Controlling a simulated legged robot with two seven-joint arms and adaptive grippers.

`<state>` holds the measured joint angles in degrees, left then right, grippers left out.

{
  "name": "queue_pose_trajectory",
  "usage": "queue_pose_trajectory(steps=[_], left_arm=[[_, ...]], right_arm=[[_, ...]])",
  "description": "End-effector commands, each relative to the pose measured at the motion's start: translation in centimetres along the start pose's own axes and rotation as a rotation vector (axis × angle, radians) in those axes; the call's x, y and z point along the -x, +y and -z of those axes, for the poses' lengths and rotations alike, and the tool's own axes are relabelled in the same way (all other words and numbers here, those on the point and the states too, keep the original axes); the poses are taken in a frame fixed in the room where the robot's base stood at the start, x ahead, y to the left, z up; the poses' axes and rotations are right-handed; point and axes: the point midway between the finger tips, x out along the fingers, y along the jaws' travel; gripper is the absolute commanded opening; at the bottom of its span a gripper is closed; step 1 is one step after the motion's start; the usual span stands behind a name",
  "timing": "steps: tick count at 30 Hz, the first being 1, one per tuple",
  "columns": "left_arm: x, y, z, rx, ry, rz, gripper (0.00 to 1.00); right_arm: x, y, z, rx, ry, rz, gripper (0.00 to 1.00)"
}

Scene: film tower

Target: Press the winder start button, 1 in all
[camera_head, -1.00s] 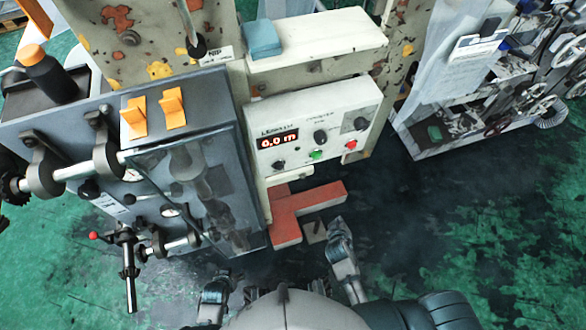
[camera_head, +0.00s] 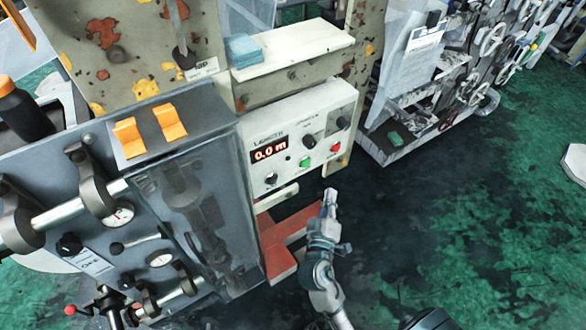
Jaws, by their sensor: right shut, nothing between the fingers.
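The winder panel (camera_head: 290,137) is a white box with a red display reading 0.0 m, several dark knobs, a green button (camera_head: 305,161) and a red button (camera_head: 335,148). Which one is the start button is not legible from a label. My right gripper (camera_head: 330,194) is shut and empty. It points up toward the panel, below and to the right of the green button, and looks apart from the panel. My left gripper is out of view.
A red bracket (camera_head: 285,262) juts out below the panel. A grey machine with a clear cover (camera_head: 190,215) stands at left. A white shelf with a blue cloth (camera_head: 243,50) is above the panel. Dark and green floor (camera_head: 480,220) lies free at right.

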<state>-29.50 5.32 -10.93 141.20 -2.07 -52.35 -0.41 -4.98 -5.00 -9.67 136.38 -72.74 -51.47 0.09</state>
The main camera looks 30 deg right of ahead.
Motion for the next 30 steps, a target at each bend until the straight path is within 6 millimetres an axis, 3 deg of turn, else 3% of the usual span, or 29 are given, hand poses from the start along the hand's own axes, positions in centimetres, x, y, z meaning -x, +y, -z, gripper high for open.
queue_pose_trajectory(steps=[11,24,30], left_arm=[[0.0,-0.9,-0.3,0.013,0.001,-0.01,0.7],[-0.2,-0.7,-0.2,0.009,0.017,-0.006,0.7],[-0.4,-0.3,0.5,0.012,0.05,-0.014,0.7]], right_arm=[[0.3,-0.8,1.5,0.013,0.008,-0.005,0.0],[-4.4,-3.6,3.6,0.005,0.001,0.0,0.0],[-5.3,-4.5,4.7,0.007,0.003,-0.002,0.0]])
